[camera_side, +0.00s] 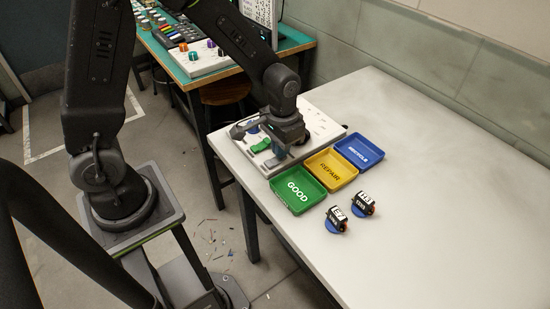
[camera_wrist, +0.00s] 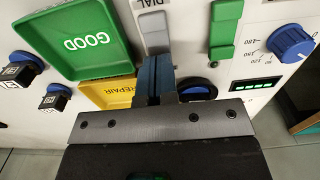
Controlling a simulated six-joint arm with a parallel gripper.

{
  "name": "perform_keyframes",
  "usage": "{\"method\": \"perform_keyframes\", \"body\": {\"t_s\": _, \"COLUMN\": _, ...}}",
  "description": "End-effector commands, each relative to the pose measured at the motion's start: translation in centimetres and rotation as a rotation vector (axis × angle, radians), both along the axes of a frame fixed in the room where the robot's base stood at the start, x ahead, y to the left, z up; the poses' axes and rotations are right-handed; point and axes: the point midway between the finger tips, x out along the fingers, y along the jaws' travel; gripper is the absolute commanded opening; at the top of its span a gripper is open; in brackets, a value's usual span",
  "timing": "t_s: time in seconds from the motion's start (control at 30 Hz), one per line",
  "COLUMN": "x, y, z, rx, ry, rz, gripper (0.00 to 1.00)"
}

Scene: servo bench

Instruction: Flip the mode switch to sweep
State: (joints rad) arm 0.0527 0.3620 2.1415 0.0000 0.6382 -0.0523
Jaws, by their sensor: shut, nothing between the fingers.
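The white servo tester panel (camera_side: 318,123) lies on the table under my gripper. In the wrist view, a grey switch piece (camera_wrist: 154,30) sits on the panel (camera_wrist: 188,12) beside the printed word DIAL; the word sweep is not readable. It looks like the mode switch. My gripper (camera_wrist: 156,60) is shut and empty, its blue fingertips right at the near end of the grey piece; I cannot tell whether they touch. In the side view my gripper (camera_side: 278,158) is low over the panel's front part and hides much of it.
A green lever piece (camera_wrist: 222,32), a blue knob (camera_wrist: 291,43) and a lit green bar display (camera_wrist: 254,84) are on the panel. Green GOOD (camera_side: 298,206), yellow REPAIR (camera_side: 348,172) and blue RECYCLE (camera_side: 374,144) trays stand beside it. Two servos (camera_side: 337,220) (camera_side: 363,205) stand nearby. The table's right side is clear.

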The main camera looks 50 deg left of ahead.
Motion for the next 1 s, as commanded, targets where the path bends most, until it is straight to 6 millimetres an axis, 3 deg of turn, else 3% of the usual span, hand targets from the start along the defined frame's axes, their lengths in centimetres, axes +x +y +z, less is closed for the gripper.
{"method": "perform_keyframes", "body": {"t_s": 0.63, "x": 0.0, "y": 0.0, "z": -0.8, "rx": 0.000, "ry": 0.000, "rz": 0.000, "gripper": 0.00}}
{"method": "perform_keyframes", "body": {"t_s": 1.0, "x": 0.0, "y": 0.0, "z": 1.8, "rx": 0.000, "ry": -0.003, "rz": 0.000, "gripper": 0.00}}
